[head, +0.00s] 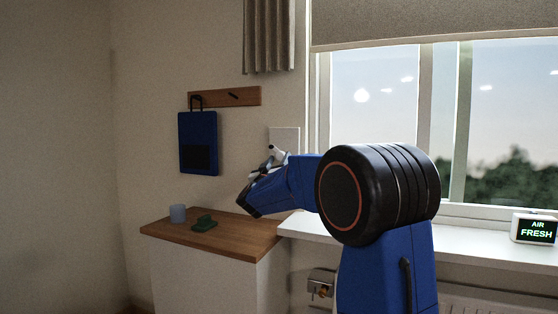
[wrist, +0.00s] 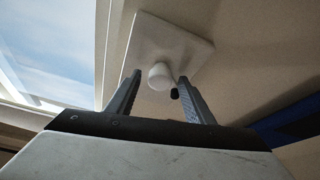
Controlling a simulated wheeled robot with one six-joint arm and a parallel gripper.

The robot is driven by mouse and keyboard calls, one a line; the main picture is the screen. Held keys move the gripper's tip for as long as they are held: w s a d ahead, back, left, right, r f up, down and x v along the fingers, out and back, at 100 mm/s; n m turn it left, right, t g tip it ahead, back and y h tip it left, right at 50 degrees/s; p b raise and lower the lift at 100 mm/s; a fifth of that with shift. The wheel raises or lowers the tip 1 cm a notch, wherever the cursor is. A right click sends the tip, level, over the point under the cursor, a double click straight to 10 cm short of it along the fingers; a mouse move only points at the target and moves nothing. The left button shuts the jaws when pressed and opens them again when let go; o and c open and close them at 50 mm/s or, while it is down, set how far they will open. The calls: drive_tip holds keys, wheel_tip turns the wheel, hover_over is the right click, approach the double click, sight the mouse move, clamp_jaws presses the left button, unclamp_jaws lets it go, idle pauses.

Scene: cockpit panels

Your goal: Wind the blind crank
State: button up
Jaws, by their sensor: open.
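A pale square wall plate (head: 287,135) is mounted on the wall left of the window; it also shows in the wrist view (wrist: 185,42). A white rounded knob-like part, seemingly of the crank (wrist: 160,76), stands out from it, with a small dark piece at its right. The crank's white part (head: 276,152) also shows in the head view. My gripper (wrist: 159,80) is open, with its two fingers on either side of the white part. I cannot tell whether they touch it. The grey blind (head: 430,24) covers the top of the window.
A white sill (head: 310,228) runs under the window, with an "AIR FRESH" display (head: 535,229) at right. A blue bag (head: 198,135) hangs from a wooden rack (head: 232,97).

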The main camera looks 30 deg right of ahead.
drive_tip(key=shift+w+d+r, duration=0.15)
drive_tip(key=shift+w+d, duration=0.15)
drive_tip(key=c, duration=1)
drive_tip(key=shift+c, duration=0.2)
drive_tip(key=shift+m+g, duration=0.3)
drive_tip(key=shift+m, duration=0.2)
